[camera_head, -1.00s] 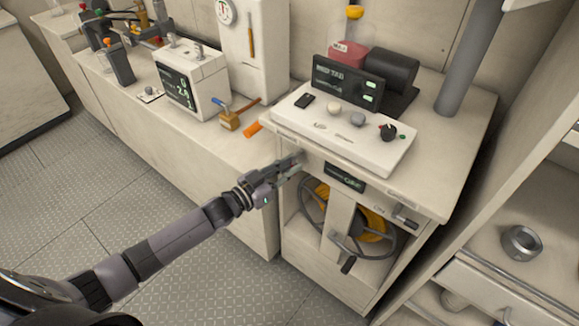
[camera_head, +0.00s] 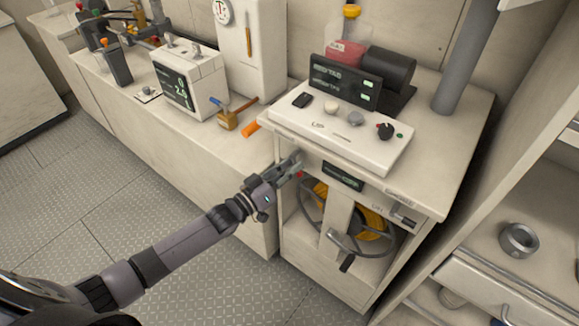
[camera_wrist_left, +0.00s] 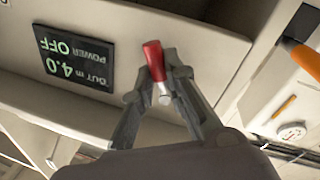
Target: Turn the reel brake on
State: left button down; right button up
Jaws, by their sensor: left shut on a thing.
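A small lever with a red handle (camera_wrist_left: 154,60) and a metal stem sits on the pale front panel of the reel cabinet (camera_head: 318,284). In the left wrist view the two fingertips of my left gripper (camera_wrist_left: 162,72) are closed around the red handle. In the head view my left gripper (camera_head: 292,168) is at the cabinet's upper left front, with a bit of red at its tips. A dark display (camera_wrist_left: 75,57) beside the lever reads "OUT m 4.0" and "POWER OFF", upside down in the wrist view. My right gripper is not in view.
Below the panel are a yellow reel (camera_head: 366,222) and a grey crank wheel (camera_head: 388,250). Another handle (camera_head: 404,216) sticks out at the panel's right. A white control box (camera_head: 335,136) stands on top.

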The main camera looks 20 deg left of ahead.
pick_arm(q)
jog(key=n, duration=0.2)
jog(key=n+t, duration=0.1)
jog(key=n, duration=0.1)
jog(key=shift+s+d+r, duration=0.15)
jog(key=shift+d, duration=0.25)
jog(key=n, duration=0.3)
jog(key=shift+d+r+t+y, duration=0.2)
jog(key=shift+r+t+y, duration=0.05)
jog(key=shift+t+y, duration=0.05)
jog(key=n, duration=0.2)
jog(key=r+n+y, duration=0.1)
jog(key=n, duration=0.2)
jog(key=n+t, duration=0.1)
jog(key=n, duration=0.1)
jog(key=shift+s+d+r+n+y+b, duration=0.2)
jog(key=shift+d+n+y+b, duration=0.1)
jog(key=shift+n+y, duration=0.1)
jog(key=c, duration=1.6)
grip_release()
